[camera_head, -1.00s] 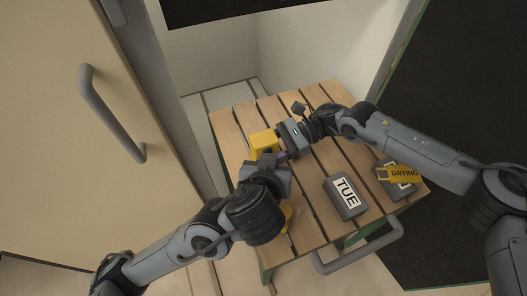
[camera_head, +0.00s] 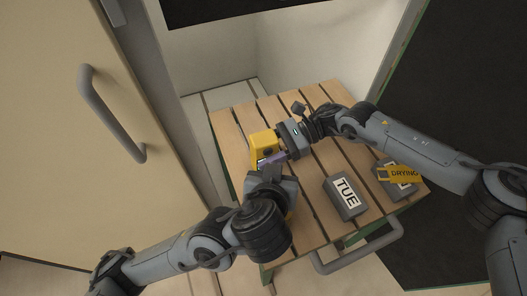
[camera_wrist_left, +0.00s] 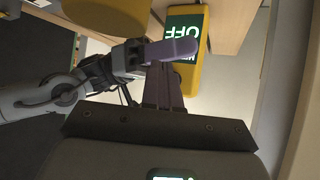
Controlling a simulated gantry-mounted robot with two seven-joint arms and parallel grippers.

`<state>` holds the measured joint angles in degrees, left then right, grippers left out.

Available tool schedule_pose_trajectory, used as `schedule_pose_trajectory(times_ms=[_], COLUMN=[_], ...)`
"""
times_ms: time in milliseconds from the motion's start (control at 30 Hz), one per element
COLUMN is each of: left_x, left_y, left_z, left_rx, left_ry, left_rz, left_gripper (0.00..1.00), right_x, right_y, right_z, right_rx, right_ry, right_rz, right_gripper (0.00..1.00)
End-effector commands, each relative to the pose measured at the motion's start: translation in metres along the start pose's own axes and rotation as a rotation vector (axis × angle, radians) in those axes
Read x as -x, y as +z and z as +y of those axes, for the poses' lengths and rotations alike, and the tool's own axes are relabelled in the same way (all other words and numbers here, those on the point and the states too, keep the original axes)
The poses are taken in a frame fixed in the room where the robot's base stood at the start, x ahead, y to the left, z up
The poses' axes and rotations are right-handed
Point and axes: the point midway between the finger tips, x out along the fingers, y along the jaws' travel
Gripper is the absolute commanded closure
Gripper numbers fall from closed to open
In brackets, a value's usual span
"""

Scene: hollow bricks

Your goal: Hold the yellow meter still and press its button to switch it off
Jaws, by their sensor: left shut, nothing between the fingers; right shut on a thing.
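The yellow meter (camera_head: 262,139) stands near the left side of the slatted wooden surface. In the left wrist view the meter (camera_wrist_left: 188,80) shows a green screen, upside down, reading OFF. I cannot make out its button clearly. My right gripper (camera_head: 272,159) is shut on the meter, and its purple finger lies across the meter's near side. My left gripper (camera_head: 270,173) is shut and empty, just in front of the meter and apart from it. Its closed fingers (camera_wrist_left: 163,88) show in the left wrist view, below the right gripper's finger.
A dark grey block marked TUE (camera_head: 345,196) lies at the right on the wooden surface (camera_head: 310,217). Another block beside it carries a yellow DRYING tag (camera_head: 401,174). A second yellow thing (camera_wrist_left: 108,12) is partly seen. A grey handle (camera_head: 358,252) spans the front edge.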

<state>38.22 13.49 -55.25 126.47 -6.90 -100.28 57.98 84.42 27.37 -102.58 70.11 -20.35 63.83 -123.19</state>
Motion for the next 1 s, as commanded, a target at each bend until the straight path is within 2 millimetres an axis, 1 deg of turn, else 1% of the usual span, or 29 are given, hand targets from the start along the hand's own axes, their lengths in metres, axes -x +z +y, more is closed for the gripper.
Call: schedule_pose_trajectory(times_ms=[300, 433, 600, 1000], left_x=[0.023, 0.029, 0.032, 0.033], left_y=[0.016, 0.021, 0.024, 0.024], left_z=[0.016, 0.021, 0.023, 0.023], left_rx=[-0.002, -0.001, 0.0, 0.0], left_ry=[0.001, 0.001, -0.001, -0.001], left_rz=[0.001, 0.0, -0.001, 0.0], left_gripper=[1.0, 1.0, 1.0, 1.0], right_x=[0.0, 0.0, 0.0, 0.0], right_y=[0.0, 0.0, 0.0, 0.0], right_z=[0.0, 0.0, 0.0, 0.0], right_rx=[0.0, 0.001, 0.0, 0.0], right_ry=[0.0, 0.0, 0.0, 0.0], right_rz=[0.0, 0.0, 0.0, 0.0], right_gripper=[0.71, 0.71, 0.71, 0.71])
